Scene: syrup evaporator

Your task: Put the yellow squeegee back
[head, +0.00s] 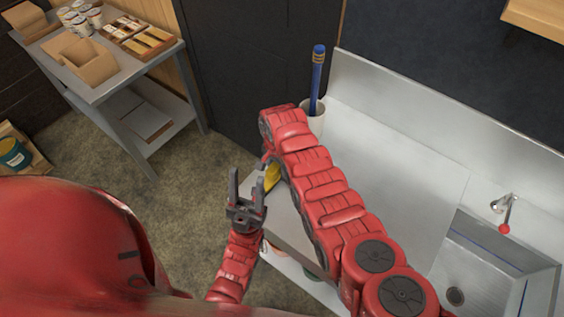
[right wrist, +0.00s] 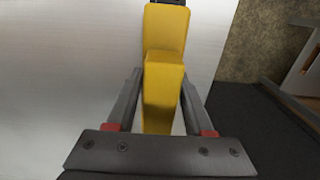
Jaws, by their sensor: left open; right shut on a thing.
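The yellow squeegee (right wrist: 165,90) stands out between the fingers of my right gripper (right wrist: 161,82) in the right wrist view, over a pale metal surface. My right gripper is shut on its yellow body. In the head view only a small yellow part of the squeegee (head: 273,178) shows beside my right arm, which hides most of the right gripper. My left gripper (head: 247,186) is open and empty, just left of that yellow part, with its fingers pointing up the picture.
A white cup (head: 314,121) holding a blue-handled tool (head: 318,75) stands at the counter's far end. The metal counter (head: 400,150) runs right to a sink (head: 490,262) with a red-handled tap (head: 504,213). A grey table (head: 115,82) with boxes and cans stands at the upper left.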

